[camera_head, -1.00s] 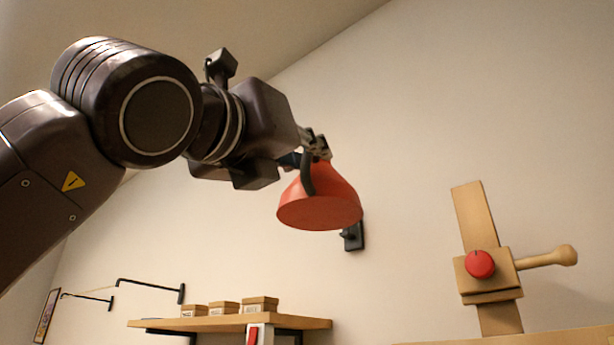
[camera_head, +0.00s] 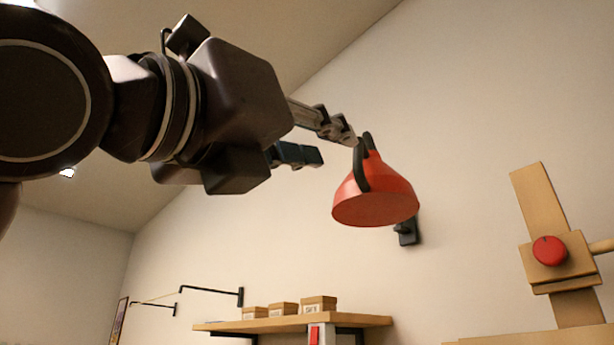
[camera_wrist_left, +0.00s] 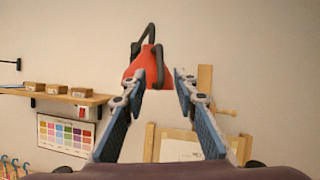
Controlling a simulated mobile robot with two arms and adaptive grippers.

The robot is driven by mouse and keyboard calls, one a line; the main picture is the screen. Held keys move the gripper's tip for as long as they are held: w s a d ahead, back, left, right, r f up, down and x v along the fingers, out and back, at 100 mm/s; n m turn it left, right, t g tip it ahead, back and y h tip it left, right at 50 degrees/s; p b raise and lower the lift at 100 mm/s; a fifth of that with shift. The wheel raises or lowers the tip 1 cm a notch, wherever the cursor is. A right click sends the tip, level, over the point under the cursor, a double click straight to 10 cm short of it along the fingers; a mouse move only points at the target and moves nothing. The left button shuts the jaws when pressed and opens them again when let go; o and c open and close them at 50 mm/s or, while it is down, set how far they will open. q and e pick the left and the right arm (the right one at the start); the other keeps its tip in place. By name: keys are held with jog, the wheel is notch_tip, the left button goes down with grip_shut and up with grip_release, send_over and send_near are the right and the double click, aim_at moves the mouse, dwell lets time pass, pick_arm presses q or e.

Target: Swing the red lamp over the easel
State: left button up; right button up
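The red lamp (camera_head: 375,194) has a cone shade with its wide mouth facing down and a dark curved handle (camera_head: 361,168). In the head view it hangs left of the wooden easel (camera_head: 540,195), whose red knob (camera_head: 550,250) shows. My left gripper (camera_head: 332,146) is left of the lamp with its fingers apart. The upper fingertip is close to the handle; I cannot tell whether they touch. In the left wrist view the lamp (camera_wrist_left: 140,65) shows beyond and between the open fingertips (camera_wrist_left: 157,73), with the easel (camera_wrist_left: 204,80) to the right and below. My right gripper is out of view.
A dark wall bracket (camera_head: 407,232) is behind the lamp. A wooden shelf (camera_head: 290,323) with several small boxes is on the wall below left. A colour chart (camera_wrist_left: 66,136) hangs under it in the left wrist view. The wall between lamp and easel is clear.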

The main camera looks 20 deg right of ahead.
pick_arm(q)
jog(key=shift+v, duration=1.4)
